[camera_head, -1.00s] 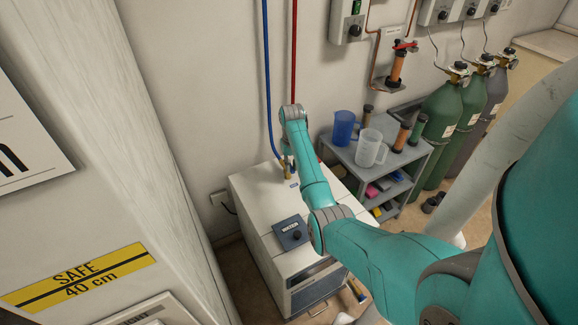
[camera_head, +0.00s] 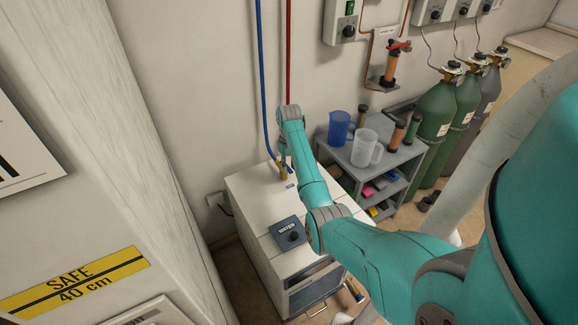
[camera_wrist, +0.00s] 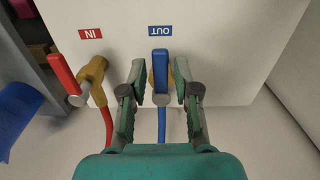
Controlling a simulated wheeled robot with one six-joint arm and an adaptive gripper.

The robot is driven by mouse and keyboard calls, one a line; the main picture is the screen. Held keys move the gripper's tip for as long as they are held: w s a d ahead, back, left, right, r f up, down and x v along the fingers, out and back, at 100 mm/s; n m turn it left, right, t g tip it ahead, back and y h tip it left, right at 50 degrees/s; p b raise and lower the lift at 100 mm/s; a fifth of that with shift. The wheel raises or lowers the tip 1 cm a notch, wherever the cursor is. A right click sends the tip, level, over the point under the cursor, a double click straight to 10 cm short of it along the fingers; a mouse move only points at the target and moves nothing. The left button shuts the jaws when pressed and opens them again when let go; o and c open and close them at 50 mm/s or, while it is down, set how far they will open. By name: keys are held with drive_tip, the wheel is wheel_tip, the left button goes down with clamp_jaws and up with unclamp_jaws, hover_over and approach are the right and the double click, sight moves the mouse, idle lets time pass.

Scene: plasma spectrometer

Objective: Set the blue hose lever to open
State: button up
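The blue hose lever (camera_wrist: 161,72) shows in the wrist view below the blue OUT label (camera_wrist: 160,31), on a brass valve mostly hidden behind it. The lever lies in line with the blue hose (camera_wrist: 161,125). My gripper (camera_wrist: 159,80) is open, with one finger on each side of the lever and a visible gap to both. In the head view the blue hose (camera_head: 261,90) runs down the wall to brass fittings (camera_head: 282,172) on the white cabinet (camera_head: 250,192). My arm hides part of that spot, and the gripper is hardly visible there.
A red lever (camera_wrist: 64,76) on a second brass valve (camera_wrist: 94,72) stands left of my gripper, under the red IN label (camera_wrist: 90,33). A grey cart (camera_head: 345,157) with jugs stands right of the cabinet. Green gas cylinders (camera_head: 437,125) stand farther right.

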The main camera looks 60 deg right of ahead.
sight(289, 169)
drive_tip(key=shift+r, duration=0.1)
wheel_tip(289, 169, up, 7)
drive_tip(key=shift+r, duration=0.15)
idle(0.6)
idle(0.4)
